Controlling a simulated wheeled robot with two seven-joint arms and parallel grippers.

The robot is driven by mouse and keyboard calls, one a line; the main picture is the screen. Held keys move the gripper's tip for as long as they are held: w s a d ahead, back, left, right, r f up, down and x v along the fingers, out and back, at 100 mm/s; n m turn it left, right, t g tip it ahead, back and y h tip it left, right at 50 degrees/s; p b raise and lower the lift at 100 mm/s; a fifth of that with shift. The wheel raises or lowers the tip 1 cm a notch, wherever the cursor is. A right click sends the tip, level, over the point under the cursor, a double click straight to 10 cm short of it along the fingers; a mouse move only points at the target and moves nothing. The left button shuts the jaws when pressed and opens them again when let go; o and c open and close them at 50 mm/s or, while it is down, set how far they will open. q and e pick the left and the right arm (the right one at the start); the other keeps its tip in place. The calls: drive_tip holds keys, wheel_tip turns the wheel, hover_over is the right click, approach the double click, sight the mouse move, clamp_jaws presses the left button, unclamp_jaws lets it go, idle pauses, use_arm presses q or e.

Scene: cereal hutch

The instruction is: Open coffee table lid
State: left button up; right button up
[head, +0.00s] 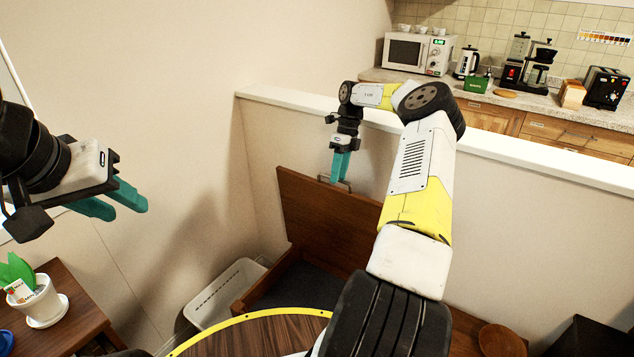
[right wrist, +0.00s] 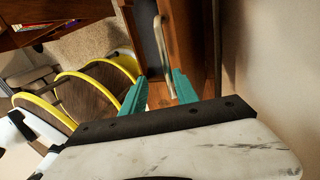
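The coffee table lid (head: 325,220) is a brown wooden panel, tilted steeply up from the table box (head: 262,285), whose dark inside shows below it. A metal handle (head: 346,185) sits at the lid's upper edge; it also shows in the right wrist view (right wrist: 162,55). My right gripper (head: 339,178) is at this handle, pointing down. In the right wrist view its teal fingers (right wrist: 160,82) are spread apart with the handle's near end between them, and a gap shows on both sides. My left gripper (head: 132,206) is open and empty, high at the left, away from the lid.
A white bin (head: 215,295) stands left of the table. A potted plant (head: 38,300) stands on a wooden side table (head: 75,310) at the lower left. A half wall (head: 530,170) runs behind the lid, with a kitchen counter beyond.

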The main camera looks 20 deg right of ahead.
drive_tip(key=s+a+r, duration=0.1)
drive_tip(key=s+a, duration=0.2)
drive_tip(key=s, duration=0.4)
drive_tip(key=s+a+r, duration=0.1)
drive_tip(key=s+a, duration=0.3)
drive_tip(key=s, duration=0.3)
drive_tip(key=shift+a, duration=0.25)
